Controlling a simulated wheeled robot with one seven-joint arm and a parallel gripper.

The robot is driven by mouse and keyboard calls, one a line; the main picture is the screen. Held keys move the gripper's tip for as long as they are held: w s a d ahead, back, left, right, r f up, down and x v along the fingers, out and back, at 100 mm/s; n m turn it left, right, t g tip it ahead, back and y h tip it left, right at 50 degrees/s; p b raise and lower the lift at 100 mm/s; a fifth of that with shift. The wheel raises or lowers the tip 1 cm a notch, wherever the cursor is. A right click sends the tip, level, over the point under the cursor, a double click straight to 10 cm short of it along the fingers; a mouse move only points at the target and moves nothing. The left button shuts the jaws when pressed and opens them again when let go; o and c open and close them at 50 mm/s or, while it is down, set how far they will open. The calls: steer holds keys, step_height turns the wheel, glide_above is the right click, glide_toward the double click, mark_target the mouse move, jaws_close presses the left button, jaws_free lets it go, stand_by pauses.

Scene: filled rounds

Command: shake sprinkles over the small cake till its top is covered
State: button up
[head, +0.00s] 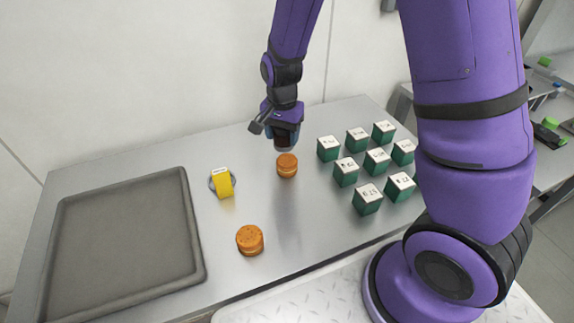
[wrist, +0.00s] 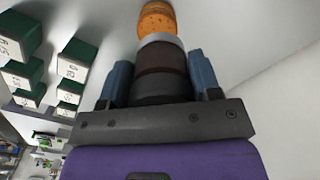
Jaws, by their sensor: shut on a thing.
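My gripper (head: 284,128) is shut on a dark brown shaker (wrist: 160,58), between its blue fingers in the wrist view (wrist: 161,80). The shaker has a pale grey end (wrist: 161,39) that points down, toward the small cake. The small round orange-brown cake (head: 287,166) stands on the table just below the shaker. It also shows beyond the shaker's end in the wrist view (wrist: 157,18), with a few dark specks on it. How much of its top is covered I cannot tell. A second similar cake (head: 250,240) stands nearer the table's front edge.
A grey tray (head: 196,235) lies at the left. A yellow item (head: 223,184) stands by a small ring between tray and cakes. Several green boxes with white labelled tops (head: 346,172) stand to the right of the cake. The metal table (head: 305,235) is clear in front.

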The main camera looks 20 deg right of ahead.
steer(key=shift+d, duration=0.95)
stand_by(0.6)
steer(key=shift+r, duration=0.1)
stand_by(1.1)
steer(key=shift+r, duration=2.4)
steer(key=shift+s, duration=0.1)
